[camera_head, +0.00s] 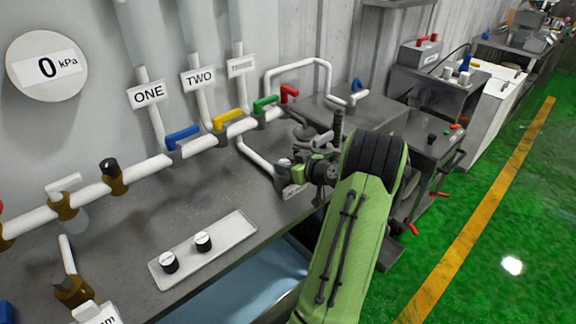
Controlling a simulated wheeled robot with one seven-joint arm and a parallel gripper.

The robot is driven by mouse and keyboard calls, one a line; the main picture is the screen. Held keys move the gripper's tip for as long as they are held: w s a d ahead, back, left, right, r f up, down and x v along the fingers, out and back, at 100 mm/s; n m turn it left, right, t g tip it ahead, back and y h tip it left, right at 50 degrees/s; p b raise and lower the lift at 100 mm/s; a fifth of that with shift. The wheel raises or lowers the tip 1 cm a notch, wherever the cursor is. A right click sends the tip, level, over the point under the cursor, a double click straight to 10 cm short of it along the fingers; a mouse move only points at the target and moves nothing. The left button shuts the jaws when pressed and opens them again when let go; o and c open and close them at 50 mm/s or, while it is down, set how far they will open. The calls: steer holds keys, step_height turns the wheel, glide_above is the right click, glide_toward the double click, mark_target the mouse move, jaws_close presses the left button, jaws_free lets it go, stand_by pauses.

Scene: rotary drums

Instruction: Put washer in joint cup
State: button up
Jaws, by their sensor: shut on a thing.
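My gripper (288,168) is at the end of my green arm, over the back right of the grey bench. It is low beside the end of a bent white pipe (258,158). The jaws are shut on a small greyish round piece (284,163), which looks like the washer, though it is too small to be sure. A grey fitting (290,190) sits at the pipe's end, just below the jaws. I cannot tell whether it is the joint cup, or whether the held piece touches it. My wrist and forearm hide the bench to the right.
A white pipe along the wall carries blue (183,136), yellow (228,119), green (265,105) and red (290,93) valve handles. A pale plate (205,250) with two black-and-white knobs lies at the bench front. A gauge (47,68) reads 0 kPa. The bench middle is clear.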

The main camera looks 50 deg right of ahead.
steer(key=shift+a+f+b, duration=0.1)
steer(key=shift+f+b, duration=0.3)
steer(key=shift+b, duration=0.25)
